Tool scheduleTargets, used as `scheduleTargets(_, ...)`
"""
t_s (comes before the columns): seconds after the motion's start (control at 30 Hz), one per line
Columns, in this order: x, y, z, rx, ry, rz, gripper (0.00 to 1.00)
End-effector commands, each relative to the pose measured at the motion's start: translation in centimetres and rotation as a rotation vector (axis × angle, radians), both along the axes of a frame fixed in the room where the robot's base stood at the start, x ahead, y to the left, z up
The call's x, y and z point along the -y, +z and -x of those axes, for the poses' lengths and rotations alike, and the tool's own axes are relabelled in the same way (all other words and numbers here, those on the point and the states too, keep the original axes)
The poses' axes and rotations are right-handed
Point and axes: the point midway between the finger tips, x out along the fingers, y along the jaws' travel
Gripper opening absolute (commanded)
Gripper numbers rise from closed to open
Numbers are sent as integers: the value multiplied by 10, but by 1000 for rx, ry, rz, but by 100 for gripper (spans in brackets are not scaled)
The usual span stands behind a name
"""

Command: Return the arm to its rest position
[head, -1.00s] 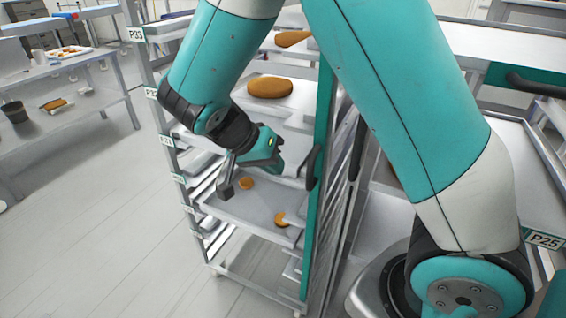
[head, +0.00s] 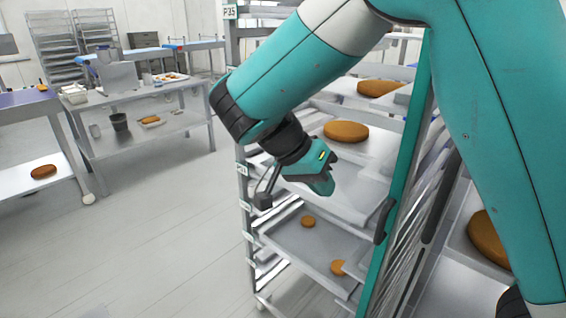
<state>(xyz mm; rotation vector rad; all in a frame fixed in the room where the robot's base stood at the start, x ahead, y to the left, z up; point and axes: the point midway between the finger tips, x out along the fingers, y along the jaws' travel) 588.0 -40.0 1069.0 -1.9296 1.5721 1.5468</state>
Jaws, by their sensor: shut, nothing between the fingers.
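My arm reaches down from the top of the head view, its teal links crossing the upper middle and right. My gripper (head: 263,200) is at the front of the tray rack (head: 244,205), at its left side. It is shut and empty, apart from the trays as far as I can tell. A larger brown round (head: 346,131) lies on a higher level behind my gripper.
The rack's teal door edge (head: 397,170) with a dark handle (head: 383,220) stands right of my gripper. Another round (head: 490,238) lies at far right, partly behind my arm. A steel table (head: 150,95) stands at back left. The floor (head: 165,235) at left is clear.

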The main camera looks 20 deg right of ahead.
Motion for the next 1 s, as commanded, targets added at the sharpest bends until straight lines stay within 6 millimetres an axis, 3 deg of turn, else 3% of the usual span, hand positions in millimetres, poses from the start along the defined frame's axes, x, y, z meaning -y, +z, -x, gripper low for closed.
scheduleTargets(0.17,1,2,2,-15,40,-29,0)
scheduleTargets(0.33,2,8,20,-117,334,-225,0)
scheduleTargets(0.47,-12,14,57,-190,720,-454,0)
scheduleTargets(0.7,-60,32,146,-170,1373,-769,0)
scheduleTargets(0.83,-76,39,175,-137,1558,-841,0)
scheduleTargets(1.0,-85,42,189,-121,1638,-871,0)
